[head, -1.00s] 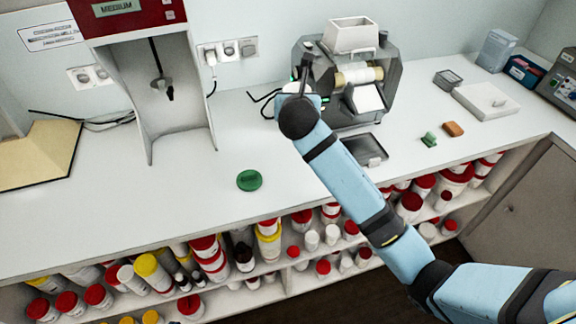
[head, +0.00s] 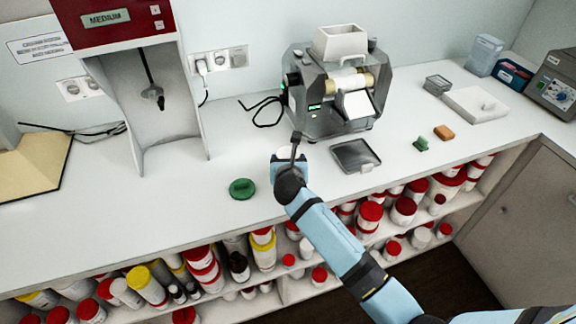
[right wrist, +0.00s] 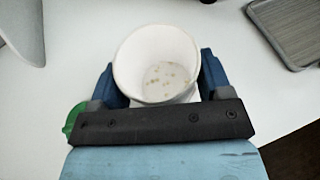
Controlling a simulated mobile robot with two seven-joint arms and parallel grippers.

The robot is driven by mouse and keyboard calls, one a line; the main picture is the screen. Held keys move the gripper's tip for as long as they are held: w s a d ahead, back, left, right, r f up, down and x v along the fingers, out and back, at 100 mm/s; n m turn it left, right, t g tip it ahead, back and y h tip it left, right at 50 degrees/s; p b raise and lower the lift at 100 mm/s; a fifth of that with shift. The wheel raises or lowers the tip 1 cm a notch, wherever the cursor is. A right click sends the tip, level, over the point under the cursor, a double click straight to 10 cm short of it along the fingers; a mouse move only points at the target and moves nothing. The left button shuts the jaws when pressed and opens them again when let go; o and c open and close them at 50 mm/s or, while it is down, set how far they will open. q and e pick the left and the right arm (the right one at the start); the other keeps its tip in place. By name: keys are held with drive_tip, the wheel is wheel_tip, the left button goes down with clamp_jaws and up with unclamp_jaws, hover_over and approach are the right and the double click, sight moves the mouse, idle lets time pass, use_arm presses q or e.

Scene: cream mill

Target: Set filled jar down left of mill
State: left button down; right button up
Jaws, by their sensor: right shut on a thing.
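My right gripper (head: 288,158) is shut on a white open-topped jar, between its two blue fingers. The jar (right wrist: 156,58) shows best in the right wrist view, with pale contents and tan specks low inside. In the head view it is mostly hidden by the gripper, near the counter's front edge. I cannot tell whether its base touches the counter. The grey mill (head: 332,95), with a white hopper and rollers, stands behind and to the right of the jar. A green lid (head: 242,188) lies left of the jar. My left gripper is not in view.
A dark tray (head: 355,155) lies in front of the mill. A red-topped dispenser (head: 115,22) stands at the left. A black cable (head: 262,108) lies left of the mill. Bare counter (head: 225,140) lies between dispenser and mill. Shelves below hold several jars.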

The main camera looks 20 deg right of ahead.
drive_tip(key=shift+f, duration=0.8)
drive_tip(key=o, duration=0.9)
drive_tip(key=shift+f, duration=0.1)
